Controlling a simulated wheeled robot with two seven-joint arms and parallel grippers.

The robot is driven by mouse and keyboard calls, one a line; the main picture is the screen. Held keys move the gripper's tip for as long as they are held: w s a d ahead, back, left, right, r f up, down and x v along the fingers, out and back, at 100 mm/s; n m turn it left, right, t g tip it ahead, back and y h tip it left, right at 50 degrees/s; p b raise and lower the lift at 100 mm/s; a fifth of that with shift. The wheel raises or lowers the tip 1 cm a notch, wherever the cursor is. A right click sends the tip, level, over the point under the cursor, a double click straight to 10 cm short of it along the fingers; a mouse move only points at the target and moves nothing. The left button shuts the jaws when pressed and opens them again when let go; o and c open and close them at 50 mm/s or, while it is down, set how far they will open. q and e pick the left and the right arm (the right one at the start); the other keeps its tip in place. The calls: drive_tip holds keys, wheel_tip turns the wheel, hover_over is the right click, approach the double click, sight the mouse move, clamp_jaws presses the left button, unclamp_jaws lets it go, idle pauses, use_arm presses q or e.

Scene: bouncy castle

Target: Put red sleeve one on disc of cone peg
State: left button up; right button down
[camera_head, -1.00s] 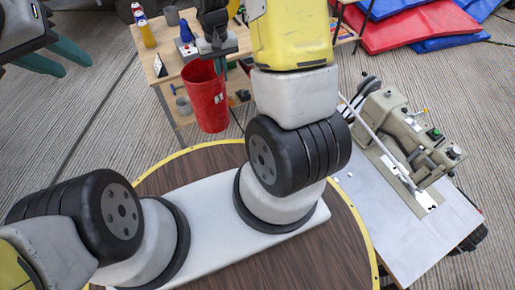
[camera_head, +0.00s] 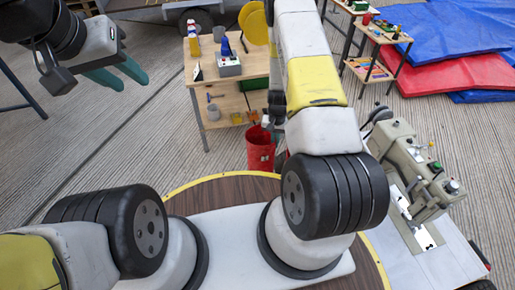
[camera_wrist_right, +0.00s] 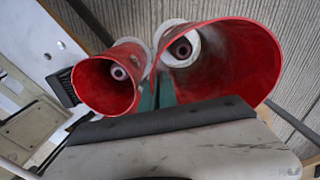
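A red sleeve (camera_head: 260,150), wide and open like a bucket, hangs below my right gripper in the head view, beyond the round table. The right wrist view shows two red flared sleeves, a smaller one (camera_wrist_right: 92,86) at left and a larger one (camera_wrist_right: 240,58) at right. Each has a pale ring at its far end. The teal fingers of my right gripper (camera_wrist_right: 158,94) are close together at the larger sleeve's near wall and appear shut on it; the exact contact is partly hidden. My left gripper (camera_head: 116,74) is open and empty at upper left. I cannot make out the cone peg's disc.
A wooden workbench (camera_head: 222,104) with bottles and tools stands behind the sleeve. A beige machine (camera_head: 414,165) on a white table is at right. Blue and red mats (camera_head: 440,72) lie at upper right. Open floor (camera_head: 110,135) lies left of the workbench.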

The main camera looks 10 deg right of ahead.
wheel_tip(320, 180, down, 9)
drive_tip(key=shift+f, duration=0.3)
drive_tip(key=c, duration=1.6)
unclamp_jaws()
drive_tip(key=shift+c, duration=0.2)
